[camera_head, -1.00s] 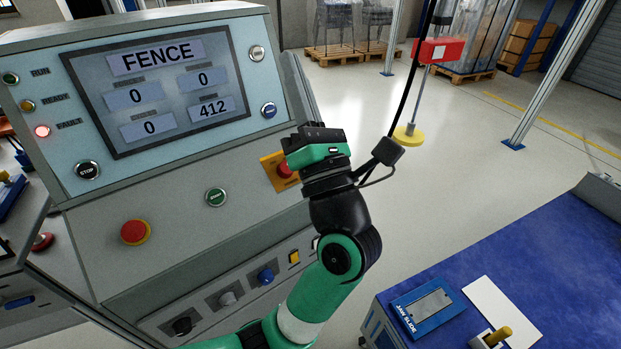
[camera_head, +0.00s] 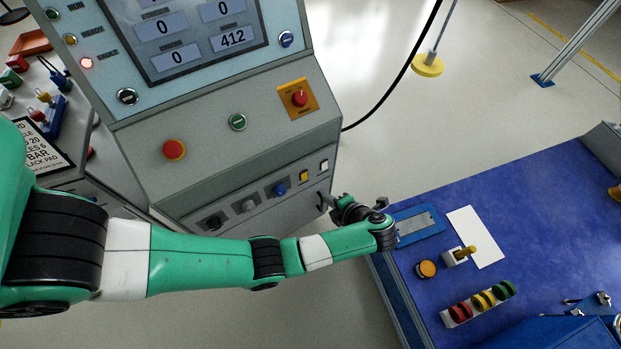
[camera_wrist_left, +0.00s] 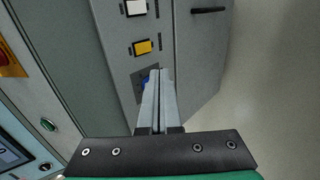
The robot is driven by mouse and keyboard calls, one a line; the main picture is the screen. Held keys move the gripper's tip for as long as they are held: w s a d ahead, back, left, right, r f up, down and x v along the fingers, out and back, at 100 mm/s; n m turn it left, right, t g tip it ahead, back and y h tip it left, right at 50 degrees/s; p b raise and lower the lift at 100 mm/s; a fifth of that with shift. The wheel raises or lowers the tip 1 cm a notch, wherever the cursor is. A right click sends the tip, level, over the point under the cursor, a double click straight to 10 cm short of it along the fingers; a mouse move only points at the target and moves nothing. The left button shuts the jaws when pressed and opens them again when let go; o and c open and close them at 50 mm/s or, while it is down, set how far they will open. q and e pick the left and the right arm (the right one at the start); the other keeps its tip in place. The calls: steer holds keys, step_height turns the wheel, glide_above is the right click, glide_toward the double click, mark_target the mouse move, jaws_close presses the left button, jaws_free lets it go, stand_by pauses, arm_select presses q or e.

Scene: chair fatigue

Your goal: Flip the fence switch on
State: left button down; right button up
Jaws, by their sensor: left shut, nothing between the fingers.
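The console's lower strip carries a row of controls: a black knob (camera_head: 213,222), a grey knob (camera_head: 249,206), a blue knob (camera_head: 279,189), a yellow square (camera_head: 304,176) and a white square (camera_head: 324,165). Their labels are too small to read, so I cannot tell which is the fence switch. My left gripper (camera_head: 328,203) is beside the console's lower right edge, partly hidden by its own wrist. In the left wrist view its fingers (camera_wrist_left: 157,74) are shut and empty. They point at the strip and partly cover the blue knob (camera_wrist_left: 144,84), below the yellow square (camera_wrist_left: 143,47).
A red push button (camera_head: 174,150), a green button (camera_head: 237,121) and a red knob on an orange plate (camera_head: 299,98) are on the sloped panel above. The red lamp (camera_head: 87,62) is lit. A blue-topped bench (camera_head: 420,195) stands close at right. Open floor lies behind.

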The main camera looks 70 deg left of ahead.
arm_select(q)
steer(key=shift+f, duration=0.15)
steer(key=b, duration=0.7)
glide_toward(304, 179)
steer(key=w+x, duration=0.1)
steer(key=x, duration=0.5)
steer(key=shift+s+f, duration=0.25)
steer(key=shift+s, duration=0.15)
